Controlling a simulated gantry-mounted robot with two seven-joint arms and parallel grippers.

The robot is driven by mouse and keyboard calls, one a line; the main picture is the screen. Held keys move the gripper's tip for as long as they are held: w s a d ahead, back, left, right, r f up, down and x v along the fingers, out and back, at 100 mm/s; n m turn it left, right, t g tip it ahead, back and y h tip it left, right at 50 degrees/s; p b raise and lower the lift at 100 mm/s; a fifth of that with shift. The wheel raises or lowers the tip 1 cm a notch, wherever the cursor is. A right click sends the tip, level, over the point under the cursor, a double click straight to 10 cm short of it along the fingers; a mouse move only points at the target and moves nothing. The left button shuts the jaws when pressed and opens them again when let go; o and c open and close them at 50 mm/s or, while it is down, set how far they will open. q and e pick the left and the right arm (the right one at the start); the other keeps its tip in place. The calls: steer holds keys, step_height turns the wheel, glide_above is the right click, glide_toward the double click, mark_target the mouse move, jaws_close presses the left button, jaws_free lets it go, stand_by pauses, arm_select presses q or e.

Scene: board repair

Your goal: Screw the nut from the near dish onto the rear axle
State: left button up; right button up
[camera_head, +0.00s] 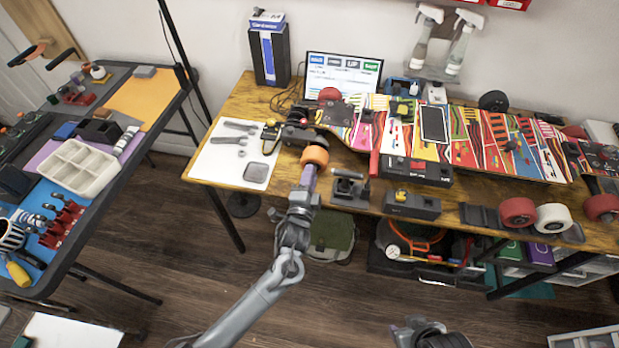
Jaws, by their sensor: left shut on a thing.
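The patterned skateboard (460,140) lies on the wooden bench. At its left end an orange wheel (315,156) sits at the near side, beside a dark truck; the axle itself is hard to make out. A small grey dish (256,172) lies on the white mat; I cannot make out a nut in it. My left gripper (307,186) is at the bench's front edge, just below the orange wheel, shut on a small purple piece (309,174) that reaches up to the wheel. A nut there is too small to tell. My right gripper (430,336) is at the bottom edge, away from the bench, its jaws unclear.
A small black vise-like fixture (350,187) stands right of the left gripper. Loose wheels (518,212) lie at the bench's right front. Tools lie on the white mat (212,160). A monitor (342,76) stands behind. A separate table (120,120) is at the left.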

stand_by(0.3)
arm_select(q)
steer(key=m, duration=0.6)
steer(key=shift+r, duration=0.1)
steer(key=shift+m, duration=0.3)
steer(key=m, duration=0.5)
steer(key=shift+r, duration=0.15)
steer(key=shift+d, duration=0.1)
steer(key=m, duration=0.6)
